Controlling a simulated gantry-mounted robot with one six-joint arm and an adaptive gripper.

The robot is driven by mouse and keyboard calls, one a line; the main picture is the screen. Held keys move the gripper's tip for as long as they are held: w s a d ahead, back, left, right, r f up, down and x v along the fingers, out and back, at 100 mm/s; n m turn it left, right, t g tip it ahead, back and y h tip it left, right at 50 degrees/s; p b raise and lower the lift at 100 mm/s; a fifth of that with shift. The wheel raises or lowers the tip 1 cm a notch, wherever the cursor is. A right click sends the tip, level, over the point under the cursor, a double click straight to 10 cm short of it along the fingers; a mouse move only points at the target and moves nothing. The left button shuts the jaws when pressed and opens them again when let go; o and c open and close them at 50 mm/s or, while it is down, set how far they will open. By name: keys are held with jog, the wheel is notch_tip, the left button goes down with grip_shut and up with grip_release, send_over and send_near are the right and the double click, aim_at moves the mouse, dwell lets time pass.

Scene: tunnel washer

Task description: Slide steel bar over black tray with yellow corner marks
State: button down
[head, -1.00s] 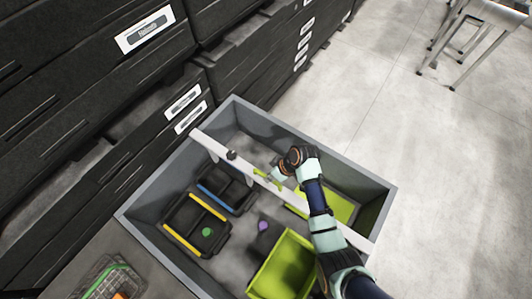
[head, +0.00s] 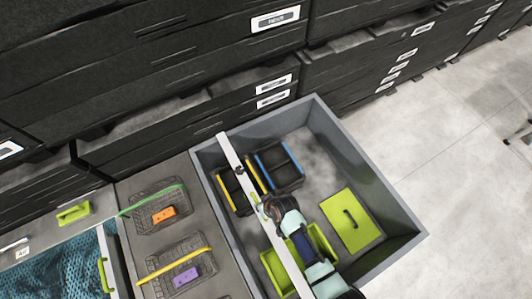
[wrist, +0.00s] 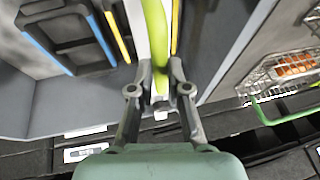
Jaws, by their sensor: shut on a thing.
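The steel bar (head: 229,155) is a long pale bar lying across the grey bin from its far rim toward the near side. The black tray with yellow marks (head: 232,188) sits on the bin floor below the bar. Its yellow edges show on both sides of the bar, and the bar hides its middle. My gripper (head: 264,200) is shut on the bar's green handle. In the wrist view, both fingers (wrist: 160,75) close around the green handle (wrist: 155,25), with yellow edges left and right of the bar.
A black tray with blue marks (head: 278,165) lies right of the bar. A green box (head: 275,268) is partly hidden under my arm. A flat green lid (head: 352,222) lies at right. Wire baskets (head: 150,205) with orange and purple blocks stand left of the bin.

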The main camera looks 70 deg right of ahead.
jog(key=shift+w+a, duration=0.3)
jog(key=shift+w, duration=0.05)
jog(key=c, duration=1.1)
grip_release()
jog(key=shift+w+a, duration=0.15)
jog(key=shift+c, duration=0.2)
jog(key=shift+r, duration=0.1)
jog(key=v, duration=1.2)
